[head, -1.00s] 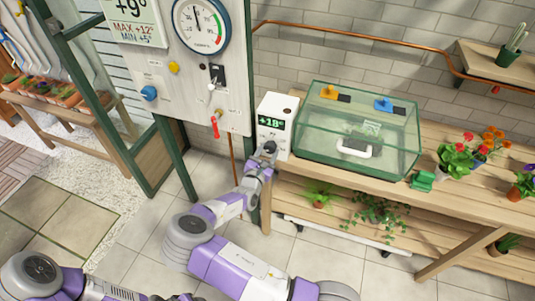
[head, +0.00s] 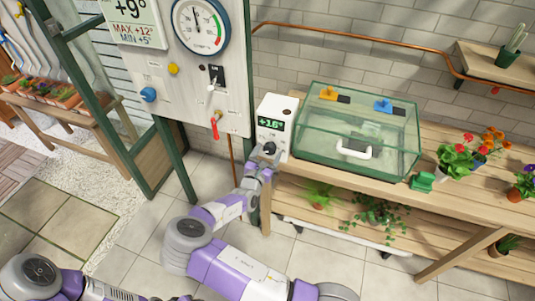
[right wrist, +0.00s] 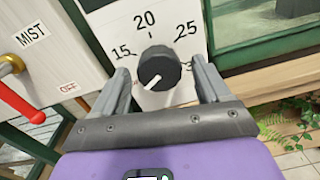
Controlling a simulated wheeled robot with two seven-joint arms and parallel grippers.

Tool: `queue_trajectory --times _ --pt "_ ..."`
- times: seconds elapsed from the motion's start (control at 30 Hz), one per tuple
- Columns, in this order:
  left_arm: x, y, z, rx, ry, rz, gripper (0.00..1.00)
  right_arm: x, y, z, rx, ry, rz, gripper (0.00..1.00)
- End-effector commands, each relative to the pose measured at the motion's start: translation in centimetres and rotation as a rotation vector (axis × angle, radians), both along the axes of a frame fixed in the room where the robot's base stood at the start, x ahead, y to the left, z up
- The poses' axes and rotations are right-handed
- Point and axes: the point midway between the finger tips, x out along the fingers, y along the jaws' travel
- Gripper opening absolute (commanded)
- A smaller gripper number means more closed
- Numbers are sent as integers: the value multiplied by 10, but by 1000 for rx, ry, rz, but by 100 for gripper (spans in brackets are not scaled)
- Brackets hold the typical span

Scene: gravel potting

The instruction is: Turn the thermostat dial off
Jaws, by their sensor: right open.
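The white thermostat (head: 272,126) stands at the left end of the bench, its green display reading about +16°. Its black round dial (right wrist: 158,68) shows in the right wrist view, with numbers from 15 through 20 and 25 around it. The dial's white pointer mark is turned to the lower left, below the 15. My right gripper (right wrist: 166,84) is open, with one finger on each side of the dial; I cannot tell whether they touch it. In the head view the right gripper (head: 264,156) is at the thermostat's lower front. My left gripper is out of view.
A glass propagator box (head: 358,135) with a white handle stands right of the thermostat. A panel (head: 190,85) with a gauge, switches and a red lever (head: 216,127) is close on the left. Potted flowers (head: 455,158) stand further right on the bench.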

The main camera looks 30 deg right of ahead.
Motion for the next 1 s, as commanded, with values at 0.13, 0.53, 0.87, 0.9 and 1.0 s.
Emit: queue_trajectory --times 0.13,0.53,0.87,0.9,1.0 --pt "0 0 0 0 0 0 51 0 1 0 1 0 0 76" --pt "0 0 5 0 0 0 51 -35 44 1 1 0 3 76" --pt "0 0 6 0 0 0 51 -48 59 0 0 0 0 76" --pt "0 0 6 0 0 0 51 -48 59 0 0 0 0 76" --pt "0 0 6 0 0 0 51 -48 59 0 0 0 0 76"
